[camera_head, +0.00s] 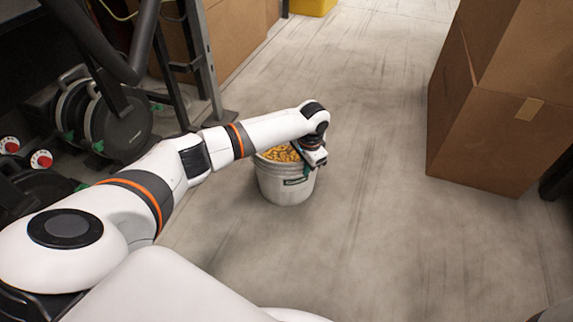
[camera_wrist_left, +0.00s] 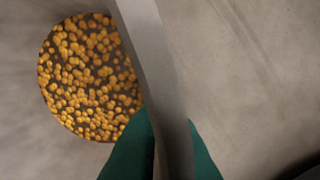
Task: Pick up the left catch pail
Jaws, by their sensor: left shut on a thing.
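In the left wrist view the seeds (camera_wrist_left: 92,78) fill a round patch at left, and the pail's rim wall (camera_wrist_left: 158,70) runs down the middle. My left gripper (camera_head: 312,155) is at the pail's right rim. Its green fingertips (camera_wrist_left: 165,155) are on both sides of the wall, shut on it. My right gripper is not in view.
Tall cardboard boxes (camera_head: 500,110) stand at the right. More boxes (camera_head: 235,35) and a dark metal frame with round black seed-meter units (camera_head: 118,122) are at the left. A yellow object (camera_head: 312,5) is at the far top. The concrete floor (camera_head: 380,220) between is clear.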

